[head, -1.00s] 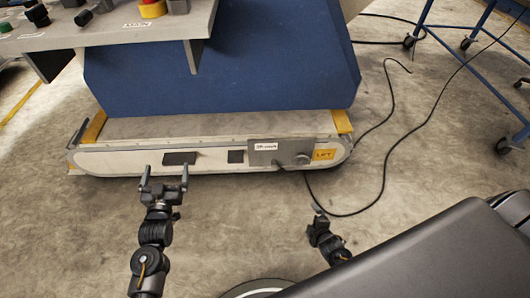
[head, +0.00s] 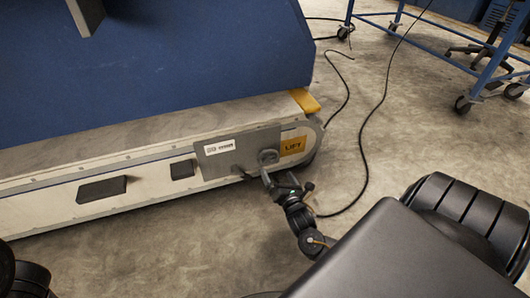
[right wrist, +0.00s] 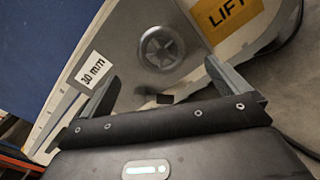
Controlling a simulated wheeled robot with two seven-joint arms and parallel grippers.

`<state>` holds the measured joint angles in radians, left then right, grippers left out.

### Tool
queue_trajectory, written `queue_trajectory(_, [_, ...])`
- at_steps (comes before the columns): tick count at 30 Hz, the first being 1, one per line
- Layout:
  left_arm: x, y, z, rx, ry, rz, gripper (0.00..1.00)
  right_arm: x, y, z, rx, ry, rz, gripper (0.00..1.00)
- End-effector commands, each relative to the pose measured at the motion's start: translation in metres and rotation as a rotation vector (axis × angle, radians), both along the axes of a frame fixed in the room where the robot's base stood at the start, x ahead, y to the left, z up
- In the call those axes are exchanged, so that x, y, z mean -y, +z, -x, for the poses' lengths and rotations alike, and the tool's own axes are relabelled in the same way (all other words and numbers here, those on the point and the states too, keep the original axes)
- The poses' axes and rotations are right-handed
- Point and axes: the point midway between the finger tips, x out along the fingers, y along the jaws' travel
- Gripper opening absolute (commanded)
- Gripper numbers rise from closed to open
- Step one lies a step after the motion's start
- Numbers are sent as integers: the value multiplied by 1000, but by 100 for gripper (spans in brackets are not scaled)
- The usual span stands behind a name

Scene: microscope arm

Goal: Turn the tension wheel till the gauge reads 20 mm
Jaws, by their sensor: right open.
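The tension wheel (head: 268,156) is a small grey spoked handwheel on a grey plate (head: 225,155) at the right end of the machine's low base. It also shows face-on in the right wrist view (right wrist: 161,48). A white label, the gauge (head: 220,147), sits left of the wheel; in the right wrist view it seems to read 30 mm (right wrist: 93,69). My right gripper (head: 271,178) is just in front of and below the wheel. In the right wrist view its fingers (right wrist: 161,73) are spread, with the wheel ahead between the fingertips and nothing gripped. My left gripper is out of view.
A yellow LIFT label (head: 293,145) is right of the wheel. Two dark rectangles (head: 102,189) mark the base's side at left. A black cable (head: 366,150) runs over the floor at right. A blue wheeled cart (head: 470,75) stands at back right.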

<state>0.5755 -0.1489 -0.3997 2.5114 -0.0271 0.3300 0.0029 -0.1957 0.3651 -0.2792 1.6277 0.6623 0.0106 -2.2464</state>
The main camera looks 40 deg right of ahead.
Motion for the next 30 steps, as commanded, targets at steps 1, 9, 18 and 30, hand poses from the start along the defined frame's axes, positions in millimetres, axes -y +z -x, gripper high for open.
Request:
queue_trajectory(1, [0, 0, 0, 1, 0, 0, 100, 1, 0, 0, 0, -1, 1, 100])
queue_trajectory(9, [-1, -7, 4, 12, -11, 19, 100, 12, -4, -29, 3, -4, 0, 100])
queue_trajectory(18, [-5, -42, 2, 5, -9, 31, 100, 29, -4, -80, 2, -2, -1, 100])
queue_trajectory(30, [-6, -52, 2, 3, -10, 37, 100, 36, 0, -102, -1, 0, -3, 100])
